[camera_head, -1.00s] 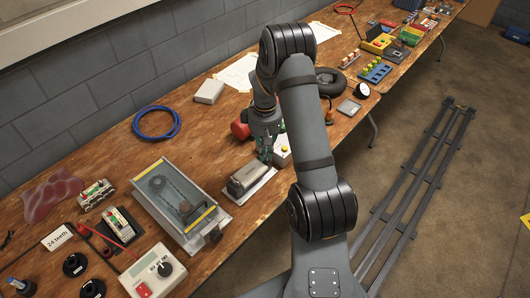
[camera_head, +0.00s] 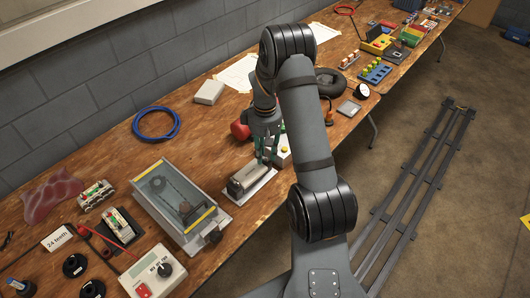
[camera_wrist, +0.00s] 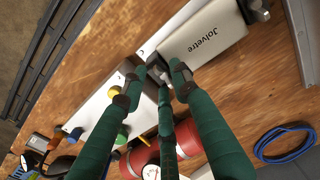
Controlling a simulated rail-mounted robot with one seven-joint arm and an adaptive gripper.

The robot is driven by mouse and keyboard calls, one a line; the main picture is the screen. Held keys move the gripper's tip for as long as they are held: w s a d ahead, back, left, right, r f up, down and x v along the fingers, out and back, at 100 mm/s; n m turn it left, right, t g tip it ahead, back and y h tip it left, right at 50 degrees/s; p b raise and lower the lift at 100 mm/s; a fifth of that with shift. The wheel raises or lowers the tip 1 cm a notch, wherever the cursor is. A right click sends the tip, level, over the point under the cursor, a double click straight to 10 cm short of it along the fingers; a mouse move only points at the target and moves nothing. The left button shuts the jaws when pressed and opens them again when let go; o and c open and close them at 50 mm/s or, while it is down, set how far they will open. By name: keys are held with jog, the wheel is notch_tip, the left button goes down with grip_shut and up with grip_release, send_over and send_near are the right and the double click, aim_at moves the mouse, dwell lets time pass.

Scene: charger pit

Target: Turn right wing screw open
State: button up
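A grey box labelled "Jolvetre" (camera_wrist: 205,42) sits on a pale plate on the wooden bench. It also shows in the head view (camera_head: 250,181), just below my gripper. A small dark wing screw (camera_wrist: 155,65) is at the box's near end, and another dark metal fitting (camera_wrist: 256,10) is at its far end. My gripper (camera_wrist: 157,84) has three green fingers with dark tips. They are spread around the near screw, with a gap between the left and right tips. Whether any tip touches the screw is unclear. In the head view, my gripper (camera_head: 267,157) hides that end.
A white box with coloured buttons (camera_wrist: 105,105) stands close beside my fingers. A red cylinder (camera_wrist: 140,160) lies near them, partly hidden. A grey tray with a clear cover (camera_head: 180,203) stands left of the labelled box. A coiled blue cable (camera_head: 156,123) lies near the wall.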

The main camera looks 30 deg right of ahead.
aim_at(265, 160)
notch_tip(265, 160, up, 12)
dwell(0.6)
dwell(0.4)
notch_tip(265, 160, down, 12)
jog(key=shift+f, duration=0.1)
jog(key=shift+m, duration=0.3)
dwell(0.4)
